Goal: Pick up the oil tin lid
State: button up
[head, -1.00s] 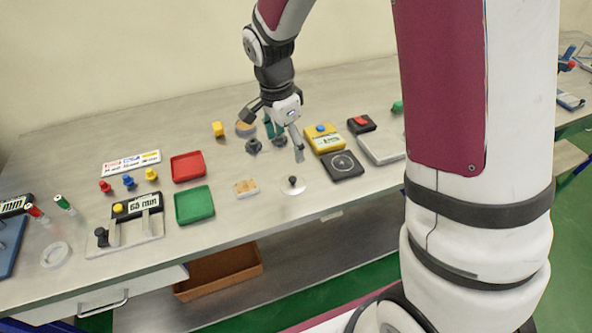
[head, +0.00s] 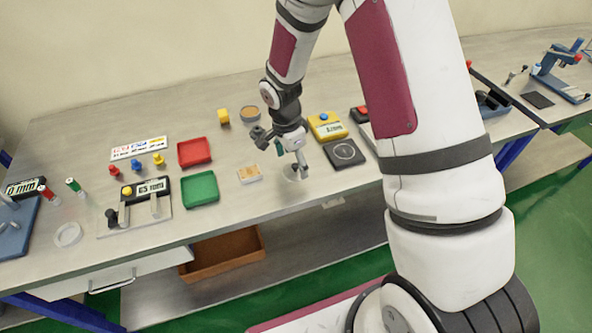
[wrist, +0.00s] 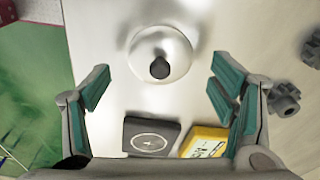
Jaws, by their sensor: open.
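The oil tin lid is a pale, shiny round disc with a dark knob at its centre; it lies on the bench near the front edge. In the wrist view the lid (wrist: 160,42) is at the top middle, knob towards the fingers.
A black square plate (head: 344,154) and yellow box (head: 326,126) stand to the right. Grey knobbed parts (wrist: 284,98) are near one finger. The bench's front edge is close.

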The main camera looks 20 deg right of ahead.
aim_at(295, 168)
jog(key=shift+d+f, duration=0.15)
jog(key=shift+f, duration=0.9)
jog(key=c, duration=1.6)
grip_shut()
jog(key=shift+s+f, duration=0.1)
jog(key=shift+s, duration=0.05)
